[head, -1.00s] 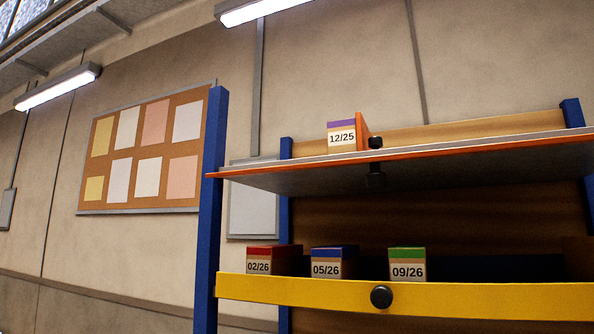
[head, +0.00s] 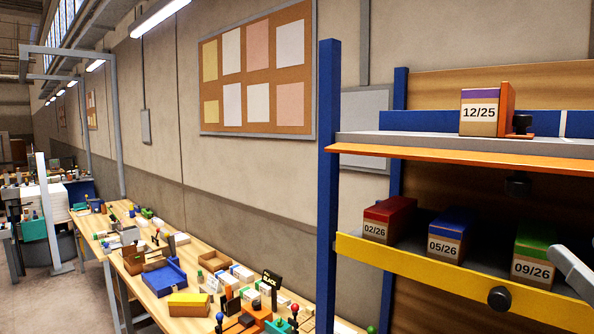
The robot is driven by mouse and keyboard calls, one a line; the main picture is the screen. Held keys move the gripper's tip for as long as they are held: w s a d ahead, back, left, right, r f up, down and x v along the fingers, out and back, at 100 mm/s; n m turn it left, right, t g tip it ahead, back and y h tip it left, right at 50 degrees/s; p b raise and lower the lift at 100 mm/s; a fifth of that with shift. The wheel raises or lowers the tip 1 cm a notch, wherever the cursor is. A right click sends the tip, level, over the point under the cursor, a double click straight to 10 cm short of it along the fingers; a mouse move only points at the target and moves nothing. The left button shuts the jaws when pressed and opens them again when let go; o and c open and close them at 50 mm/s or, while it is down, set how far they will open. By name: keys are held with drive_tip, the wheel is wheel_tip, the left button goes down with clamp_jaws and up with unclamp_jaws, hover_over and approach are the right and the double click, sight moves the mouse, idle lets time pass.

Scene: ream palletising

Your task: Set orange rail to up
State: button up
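The orange rail (head: 465,155) runs along the front edge of the upper shelf (head: 400,140). It shows as a thin, low strip below the shelf surface and does not cover the front of the 12/25 box. A black knob (head: 518,184) hangs just under it. The box labelled 12/25 (head: 479,112), with a purple top, stands on that shelf against an orange upright plate (head: 507,108) with a black knob (head: 521,124) beside it. My gripper is not in view. A pale grey part (head: 574,270) enters at the right edge; I cannot tell what it is.
The yellow rail (head: 440,273) with a black knob (head: 499,298) stands before boxes 02/26 (head: 389,219), 05/26 (head: 451,235) and 09/26 (head: 533,257). A blue post (head: 329,190) bounds the rack. A cluttered bench (head: 130,262) lies left, with floor (head: 60,300) beyond.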

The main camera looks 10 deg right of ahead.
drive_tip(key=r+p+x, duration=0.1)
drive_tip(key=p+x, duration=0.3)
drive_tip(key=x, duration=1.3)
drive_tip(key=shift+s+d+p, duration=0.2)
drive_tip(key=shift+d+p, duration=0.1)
drive_tip(key=shift+p, duration=0.05)
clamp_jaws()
idle(0.4)
